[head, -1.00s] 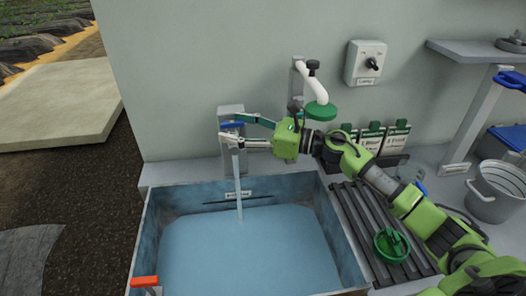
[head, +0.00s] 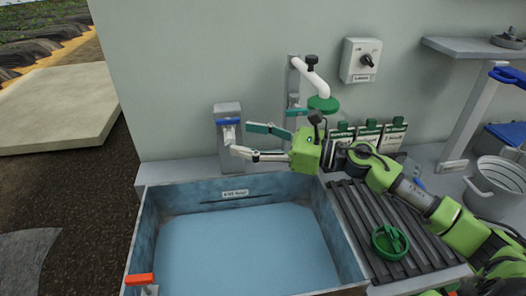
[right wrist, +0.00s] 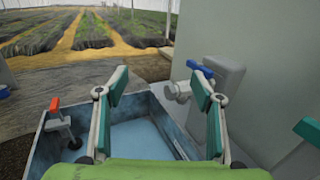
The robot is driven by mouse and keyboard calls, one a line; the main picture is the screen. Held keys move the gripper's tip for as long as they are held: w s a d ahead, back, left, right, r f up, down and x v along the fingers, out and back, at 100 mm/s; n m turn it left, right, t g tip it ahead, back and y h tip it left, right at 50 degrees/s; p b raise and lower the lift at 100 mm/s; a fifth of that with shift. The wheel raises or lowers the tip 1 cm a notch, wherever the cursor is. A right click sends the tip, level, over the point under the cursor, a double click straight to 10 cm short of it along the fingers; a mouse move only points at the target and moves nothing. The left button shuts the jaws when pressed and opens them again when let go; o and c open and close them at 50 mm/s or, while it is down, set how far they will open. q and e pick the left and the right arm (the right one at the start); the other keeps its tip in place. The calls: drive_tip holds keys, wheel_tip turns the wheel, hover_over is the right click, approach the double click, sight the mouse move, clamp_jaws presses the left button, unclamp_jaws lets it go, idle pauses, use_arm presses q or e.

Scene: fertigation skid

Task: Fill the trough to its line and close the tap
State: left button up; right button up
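The tap (head: 230,136) is a grey post with a spout and a blue handle (head: 229,121); no water runs from it. The handle also shows in the right wrist view (right wrist: 200,68). The trough (head: 143,225) holds blue water (head: 245,245). A white label (head: 235,193) and a dark line are on its back wall; the water's edge lies close to that line, exact level hard to tell. My left gripper is out of view.
A green-headed pipe outlet (head: 322,103) stands right of the tap, close to my right gripper. An orange-handled valve (head: 140,280) is at the trough's front left. A slatted rack (head: 352,210) carries a green round item (head: 390,242). A bucket (head: 497,187) stands far right.

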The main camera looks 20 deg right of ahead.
drive_tip(key=s+b, duration=0.1)
drive_tip(key=s, duration=0.1)
drive_tip(key=s+d+b, duration=0.1)
drive_tip(key=s, duration=0.1)
drive_tip(key=shift+s+f+b, duration=0.1)
drive_tip(key=shift+b, duration=0.2)
idle(0.3)
idle(0.3)
drive_tip(key=v, duration=1.2)
